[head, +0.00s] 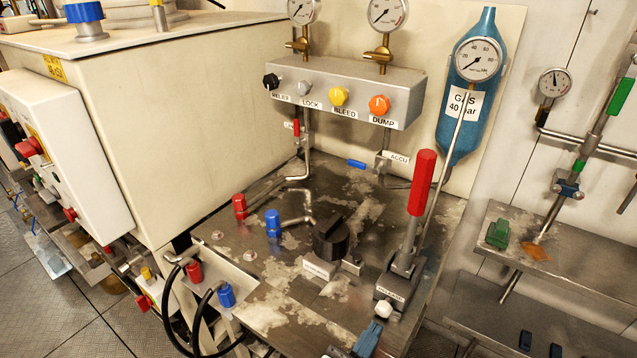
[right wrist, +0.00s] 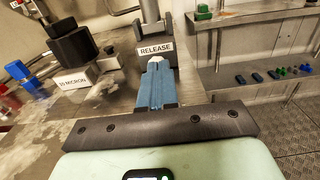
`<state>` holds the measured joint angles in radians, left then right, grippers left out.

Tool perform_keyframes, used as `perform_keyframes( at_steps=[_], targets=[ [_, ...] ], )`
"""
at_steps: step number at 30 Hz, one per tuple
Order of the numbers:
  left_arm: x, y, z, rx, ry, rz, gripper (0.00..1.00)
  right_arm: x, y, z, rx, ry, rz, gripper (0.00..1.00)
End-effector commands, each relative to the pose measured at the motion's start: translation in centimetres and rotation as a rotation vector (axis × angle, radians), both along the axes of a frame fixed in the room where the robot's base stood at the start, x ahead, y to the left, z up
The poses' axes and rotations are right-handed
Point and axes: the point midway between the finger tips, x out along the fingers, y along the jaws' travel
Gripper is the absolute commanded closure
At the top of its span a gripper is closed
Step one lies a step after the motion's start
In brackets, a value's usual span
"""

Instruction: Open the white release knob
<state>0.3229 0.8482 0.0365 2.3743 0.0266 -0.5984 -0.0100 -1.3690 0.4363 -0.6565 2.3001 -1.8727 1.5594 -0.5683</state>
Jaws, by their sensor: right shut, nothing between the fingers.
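The white release knob (head: 383,310) sits low on the front of the grey pump block (head: 394,287), below the red-handled lever (head: 421,183). In the right wrist view a bit of the knob (right wrist: 157,59) shows just beyond my fingertips, under the RELEASE label (right wrist: 155,49). My right gripper (head: 374,325) has blue fingers, pressed together with nothing between them. The fingers also show in the right wrist view (right wrist: 157,68), pointing at the knob. The tips are very close to it; I cannot tell whether they touch. My left gripper is not in view.
A black rotary knob (head: 331,238) stands left of the block. Red (head: 240,206) and blue (head: 272,222) fittings stand farther left on the worn metal bench. A valve manifold (head: 345,92) is behind. Metal shelves (head: 560,255) are on the right.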

Motion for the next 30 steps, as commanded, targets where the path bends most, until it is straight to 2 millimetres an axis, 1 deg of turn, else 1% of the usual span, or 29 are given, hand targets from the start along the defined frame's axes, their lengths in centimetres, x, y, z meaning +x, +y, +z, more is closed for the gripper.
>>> perform_keyframes(
  at_steps=[1, 5, 8, 12, 18, 30],
  targets=[
    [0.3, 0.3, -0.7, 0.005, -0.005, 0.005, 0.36, 0.6, -0.5, -0.3, 0.002, -0.002, -0.002, 1.00],
    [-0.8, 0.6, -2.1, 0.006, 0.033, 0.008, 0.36, 2.0, -1.4, -0.3, 0.002, -0.002, -0.003, 1.00],
    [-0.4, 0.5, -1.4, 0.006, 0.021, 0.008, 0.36, 3.0, -2.1, 0.0, -0.001, 0.001, -0.003, 1.00],
    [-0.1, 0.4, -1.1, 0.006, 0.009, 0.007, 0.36, 3.9, -2.7, 0.0, -0.001, 0.000, -0.002, 1.00],
    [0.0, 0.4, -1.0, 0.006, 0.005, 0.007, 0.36, 4.5, -3.2, 0.1, -0.001, -0.004, -0.005, 1.00],
    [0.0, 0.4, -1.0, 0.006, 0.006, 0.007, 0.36, 4.6, -3.4, 0.1, -0.001, -0.008, -0.010, 1.00]
  ],
)
